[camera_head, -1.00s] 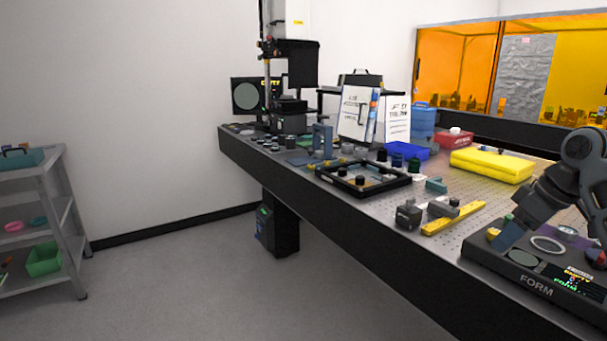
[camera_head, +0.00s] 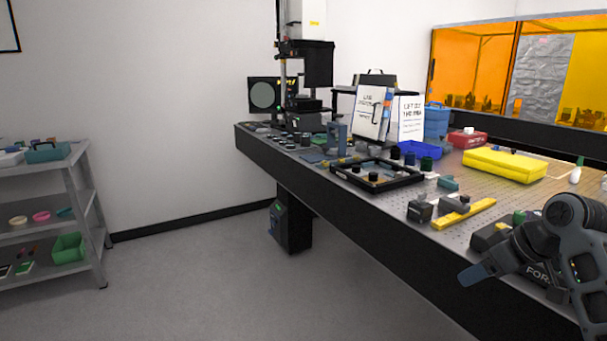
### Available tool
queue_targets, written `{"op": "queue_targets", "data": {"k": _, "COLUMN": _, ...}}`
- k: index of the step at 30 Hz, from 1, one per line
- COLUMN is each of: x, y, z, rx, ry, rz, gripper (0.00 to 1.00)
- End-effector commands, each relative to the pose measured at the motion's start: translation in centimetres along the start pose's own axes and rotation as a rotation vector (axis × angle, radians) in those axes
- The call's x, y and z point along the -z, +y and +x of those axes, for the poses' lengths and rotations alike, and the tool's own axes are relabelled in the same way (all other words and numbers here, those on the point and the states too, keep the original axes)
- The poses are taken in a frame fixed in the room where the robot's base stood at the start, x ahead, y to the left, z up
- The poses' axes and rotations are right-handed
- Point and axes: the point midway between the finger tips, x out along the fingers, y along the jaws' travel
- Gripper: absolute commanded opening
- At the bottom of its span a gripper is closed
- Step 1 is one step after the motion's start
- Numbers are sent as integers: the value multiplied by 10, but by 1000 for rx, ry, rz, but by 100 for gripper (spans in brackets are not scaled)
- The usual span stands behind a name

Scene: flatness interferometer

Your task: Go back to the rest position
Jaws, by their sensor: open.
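My gripper (camera_head: 478,272) is at the lower right, at the end of my dark arm. It is over the front edge of the optical table (camera_head: 340,205), in front of a black device marked FORM (camera_head: 490,236), and partly hides that device. One bluish finger points left and down; the other finger cannot be made out. I see nothing held in it.
A yellow bar (camera_head: 464,214), small dark blocks (camera_head: 420,210) and a black frame tray (camera_head: 376,175) lie near the table's front edge. A yellow case (camera_head: 504,164) lies farther back. A grey shelf cart (camera_head: 95,225) stands left. The floor (camera_head: 220,290) between is clear.

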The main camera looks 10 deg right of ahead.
Motion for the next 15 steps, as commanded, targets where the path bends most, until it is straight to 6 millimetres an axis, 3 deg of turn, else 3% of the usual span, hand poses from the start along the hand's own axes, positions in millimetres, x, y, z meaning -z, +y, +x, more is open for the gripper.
{"op": "queue_targets", "data": {"k": 9, "x": -39, "y": -100, "z": 79, "rx": 4, "ry": 179, "rz": 124, "gripper": 64}}
{"op": "queue_targets", "data": {"k": 15, "x": -81, "y": -162, "z": 103, "rx": -22, "ry": 281, "rz": 216, "gripper": 64}}
